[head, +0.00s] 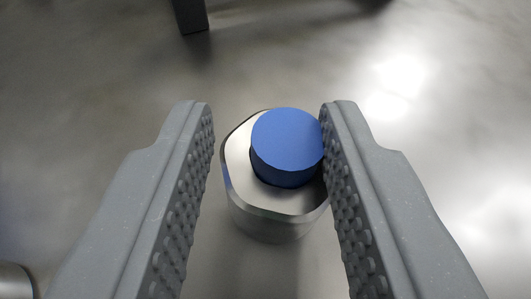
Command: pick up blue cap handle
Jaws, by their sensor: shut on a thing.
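The blue cap handle (288,140) has a round, flat blue top set on a silver metal body (272,224) with flattened sides. It stands between the two grey, studded fingers of my gripper (266,118). My gripper is shut on the handle, with one finger at each side of it. The right finger lies close against the blue cap's right edge and overlaps the metal body. The left finger is beside the metal body, with a gap between it and the blue cap. The underside of the handle is hidden.
A dark block-like post (190,14) shows at the top edge, left of centre. A rounded metal part (14,282) is cut off at the lower left corner. The grey metallic surface (90,90) around the handle is mostly clear, with bright glare at the right.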

